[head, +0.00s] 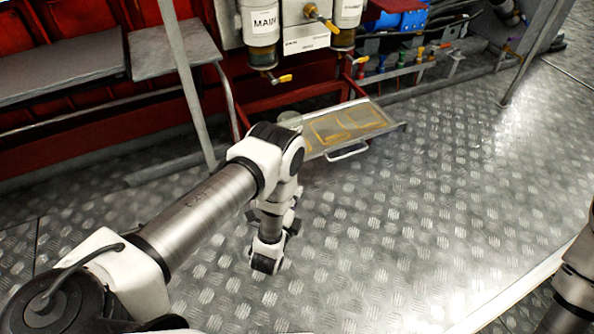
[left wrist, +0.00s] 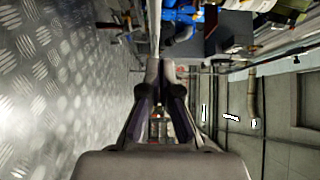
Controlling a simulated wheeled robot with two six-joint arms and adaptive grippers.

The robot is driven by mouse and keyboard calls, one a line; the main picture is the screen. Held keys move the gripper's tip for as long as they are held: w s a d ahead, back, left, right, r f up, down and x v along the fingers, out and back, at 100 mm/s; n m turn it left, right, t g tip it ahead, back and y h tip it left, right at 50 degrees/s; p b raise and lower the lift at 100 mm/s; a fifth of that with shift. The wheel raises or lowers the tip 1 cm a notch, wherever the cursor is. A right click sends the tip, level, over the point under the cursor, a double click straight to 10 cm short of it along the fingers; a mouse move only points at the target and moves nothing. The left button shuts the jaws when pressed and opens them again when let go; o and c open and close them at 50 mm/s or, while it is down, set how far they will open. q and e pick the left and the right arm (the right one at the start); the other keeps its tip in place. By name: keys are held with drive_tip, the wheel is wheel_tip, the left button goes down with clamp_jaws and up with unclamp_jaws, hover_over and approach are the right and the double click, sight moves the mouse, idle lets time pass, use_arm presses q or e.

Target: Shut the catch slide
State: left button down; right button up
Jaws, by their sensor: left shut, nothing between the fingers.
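The catch slide (head: 382,122) is a flat metal tray with yellowish stains. It sticks out from the red frame below the filters, low over the floor in the head view. Its pale bar handle (head: 347,152) is on the near edge. My left gripper (left wrist: 160,72) is shut and empty in the left wrist view. In the head view my own arm hides most of it, on the near side of the slide. A pale bar (left wrist: 154,25) lies past the fingertips; I cannot tell whether it is the slide's edge. My right gripper is out of view.
Above the slide hang filter bowls with yellow valves (head: 285,78), one marked MAIN (head: 262,22). A grey step (head: 172,52) and post (head: 188,80) stand to the left, a blue unit (head: 402,20) at upper right. The tread-plate floor (head: 450,190) is clear in front.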

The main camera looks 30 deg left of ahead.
use_arm(q)
drive_tip(key=w+a+b, duration=0.4)
drive_tip(key=w, duration=0.5)
drive_tip(key=shift+w, duration=0.1)
drive_tip(key=shift+a, duration=0.1)
